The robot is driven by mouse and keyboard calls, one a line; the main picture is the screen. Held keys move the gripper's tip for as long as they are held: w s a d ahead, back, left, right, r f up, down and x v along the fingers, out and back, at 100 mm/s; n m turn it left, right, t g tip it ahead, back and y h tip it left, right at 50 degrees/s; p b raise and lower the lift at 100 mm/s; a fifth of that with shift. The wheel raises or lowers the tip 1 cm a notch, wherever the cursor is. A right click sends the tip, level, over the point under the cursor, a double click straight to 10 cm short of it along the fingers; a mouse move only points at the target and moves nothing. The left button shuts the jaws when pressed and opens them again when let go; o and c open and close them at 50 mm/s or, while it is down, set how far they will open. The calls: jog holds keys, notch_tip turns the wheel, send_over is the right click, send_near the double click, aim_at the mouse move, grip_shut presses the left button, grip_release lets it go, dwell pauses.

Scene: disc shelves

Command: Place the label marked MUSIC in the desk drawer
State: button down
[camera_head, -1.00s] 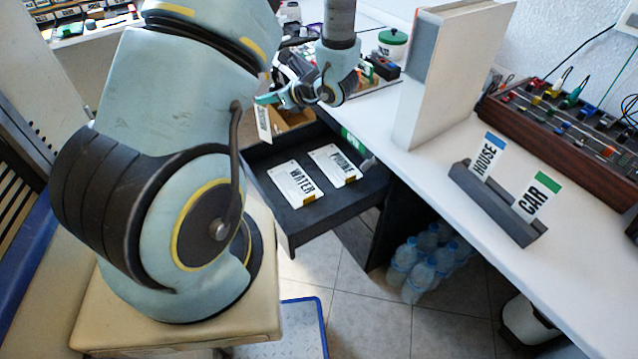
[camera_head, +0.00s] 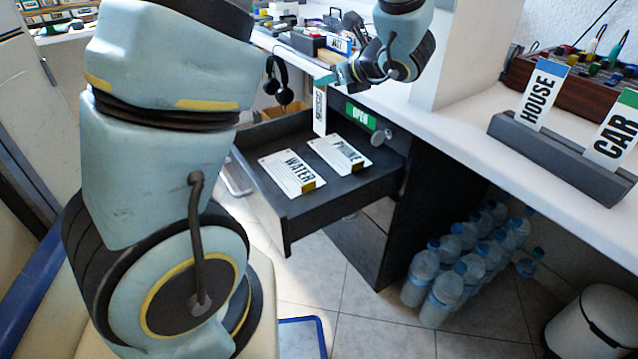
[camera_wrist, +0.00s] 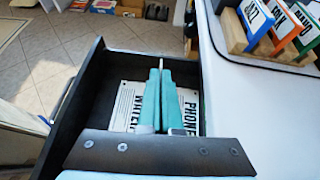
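The desk drawer (camera_head: 350,203) is black and pulled open. The WATER label (camera_head: 292,173) and the PHONE label (camera_head: 340,154) lie flat in it; both also show in the wrist view. My gripper (camera_head: 329,80) is shut on a white label (camera_head: 320,112) that hangs upright above the back of the drawer. Its lettering is too small to read in the head view. In the wrist view, my teal fingers (camera_wrist: 157,82) are together over the drawer, with the held label edge-on between them.
A holder with HOUSE (camera_head: 540,93) and CAR (camera_head: 615,130) labels stands on the desk at right. A rack beyond holds JAZZ (camera_wrist: 257,18) and other labels. Headphones (camera_head: 279,80) hang behind the drawer. Water bottles (camera_head: 450,265) stand under the desk.

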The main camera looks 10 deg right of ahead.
aim_at(319, 109)
notch_tip(319, 109, down, 11)
jog(key=d+b, duration=0.1)
jog(key=b, duration=0.3)
jog(key=shift+s+d+m, duration=0.15)
jog(key=shift+s+m, duration=0.15)
jog(key=shift+s, duration=0.15)
jog(key=c, duration=1.6)
grip_release()
jog(key=shift+b, duration=0.3)
jog(key=c, duration=1.1)
grip_release()
